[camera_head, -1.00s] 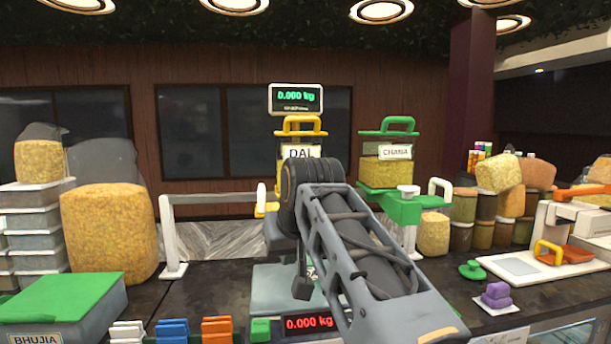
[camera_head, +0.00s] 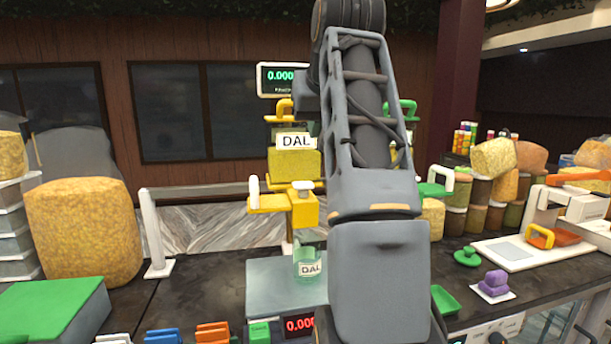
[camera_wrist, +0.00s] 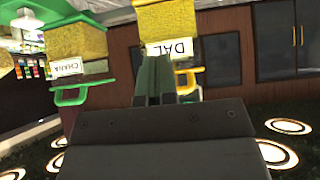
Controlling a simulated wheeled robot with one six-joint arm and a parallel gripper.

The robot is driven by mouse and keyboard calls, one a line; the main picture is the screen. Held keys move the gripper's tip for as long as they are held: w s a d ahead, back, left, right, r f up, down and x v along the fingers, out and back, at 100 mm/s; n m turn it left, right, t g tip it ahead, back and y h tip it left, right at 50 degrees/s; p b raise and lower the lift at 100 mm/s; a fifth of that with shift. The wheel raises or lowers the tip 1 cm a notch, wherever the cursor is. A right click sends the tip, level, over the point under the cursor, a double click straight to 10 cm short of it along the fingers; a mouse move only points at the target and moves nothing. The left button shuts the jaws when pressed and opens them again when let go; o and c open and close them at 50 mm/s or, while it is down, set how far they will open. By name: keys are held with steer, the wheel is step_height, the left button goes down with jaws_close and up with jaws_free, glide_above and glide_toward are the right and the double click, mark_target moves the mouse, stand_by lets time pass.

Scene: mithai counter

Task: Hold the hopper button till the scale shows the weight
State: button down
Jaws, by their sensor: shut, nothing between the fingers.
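The yellow DAL hopper (camera_head: 295,165) stands behind the counter scale, with a pale grey cap-like piece (camera_head: 302,186) on its yellow front block. A clear greenish jar labelled DAL (camera_head: 308,268) stands on the scale's pan (camera_head: 265,275) below it; I see no grain fill in it. The red scale display (camera_head: 298,325) starts with 0.00, its right side hidden by my arm. My gripper (camera_wrist: 157,75) is shut and empty in the wrist view, overlapping the inverted DAL hopper (camera_wrist: 168,18) there; I cannot tell the gap. My arm hides the gripper in the head view.
A green display (camera_head: 277,76) reads 0.000. The green CHANA hopper (camera_wrist: 75,40) is beside the DAL hopper, mostly behind my arm in the head view. A white rail (camera_head: 152,225) runs at the left. A green-lidded box (camera_head: 50,310) and coloured clips line the front.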

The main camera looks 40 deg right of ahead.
steer(key=shift+f, duration=0.1)
glide_above(307, 189)
step_height(307, 189, down, 9)
steer(key=shift+s+a+f, duration=0.15)
steer(key=shift+s+f, duration=0.15)
steer(key=shift+f, duration=0.2)
steer(key=shift+s+a+f, duration=0.15)
steer(key=shift+s+f, duration=0.1)
steer(key=shift+f, duration=0.2)
steer(key=shift+f, duration=0.1)
step_height(307, 189, down, 2)
steer(key=shift+f+b, duration=0.1)
steer(key=shift+b, duration=0.9)
stand_by(1.0)
